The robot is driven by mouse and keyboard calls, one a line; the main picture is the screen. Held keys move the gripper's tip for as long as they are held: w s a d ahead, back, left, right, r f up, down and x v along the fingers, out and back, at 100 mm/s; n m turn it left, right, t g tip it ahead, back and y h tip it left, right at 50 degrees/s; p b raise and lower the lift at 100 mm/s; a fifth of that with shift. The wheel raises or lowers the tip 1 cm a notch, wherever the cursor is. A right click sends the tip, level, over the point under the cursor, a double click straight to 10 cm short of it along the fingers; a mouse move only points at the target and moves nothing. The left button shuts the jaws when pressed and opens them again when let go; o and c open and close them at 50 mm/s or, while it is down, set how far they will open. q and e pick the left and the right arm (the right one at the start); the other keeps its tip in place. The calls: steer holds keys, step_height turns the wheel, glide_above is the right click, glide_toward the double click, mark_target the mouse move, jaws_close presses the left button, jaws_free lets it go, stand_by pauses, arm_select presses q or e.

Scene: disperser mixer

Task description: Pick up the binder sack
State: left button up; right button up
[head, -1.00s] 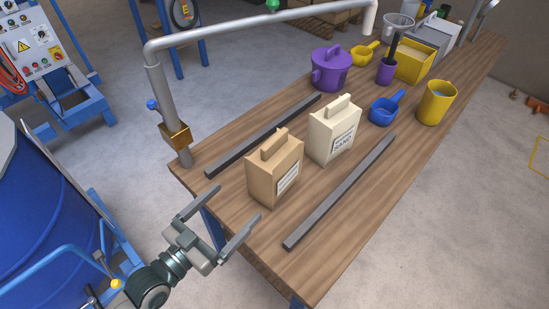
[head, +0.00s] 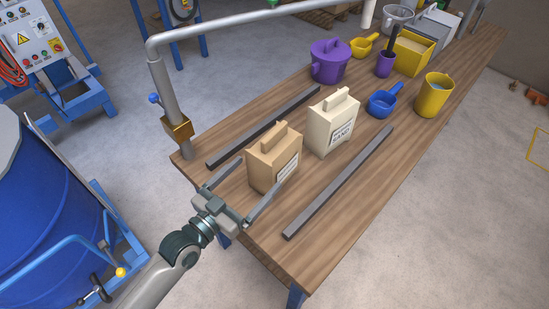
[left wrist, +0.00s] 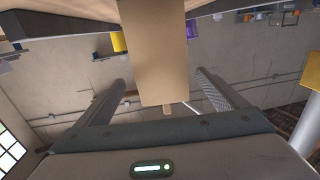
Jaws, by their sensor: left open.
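A tan sack (head: 272,165) with a top grip and a white label stands upright on the wooden table (head: 340,235); its label is too small to read, so I cannot confirm that it is the binder sack. A cream sack (head: 331,125) whose label includes "SAND" stands just behind it to the right. My left gripper (head: 262,173) is open at the tan sack's near side, one finger towards each flank. In the left wrist view, the tan sack (left wrist: 154,55) sits between the two spread fingers, with gaps on both sides. My right gripper is not in view.
Two dark bars (head: 340,182) (head: 263,128) lie along either side of the sacks. A grey pipe frame (head: 168,90) rises at the table's left corner. A blue scoop (head: 382,104), yellow jug (head: 433,96) and purple pot (head: 329,63) stand farther back. A blue drum (head: 50,190) is at left.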

mark_target(257, 173)
arm_select(q)
steer(key=x, duration=0.3)
steer(key=shift+w+d+p, duration=0.25)
steer(key=shift+w+p, duration=0.1)
steer(key=shift+p, duration=0.05)
steer(key=shift+w+d, duration=0.25)
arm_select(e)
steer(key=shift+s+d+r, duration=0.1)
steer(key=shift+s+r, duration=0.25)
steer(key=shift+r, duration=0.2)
arm_select(q)
steer(key=shift+w+d+r+p, duration=0.15)
steer(key=shift+w+d+p, duration=0.2)
steer(key=shift+w+p, duration=0.15)
steer(key=p+x, duration=0.1)
steer(key=x, duration=0.3)
steer(key=shift+a, duration=0.1)
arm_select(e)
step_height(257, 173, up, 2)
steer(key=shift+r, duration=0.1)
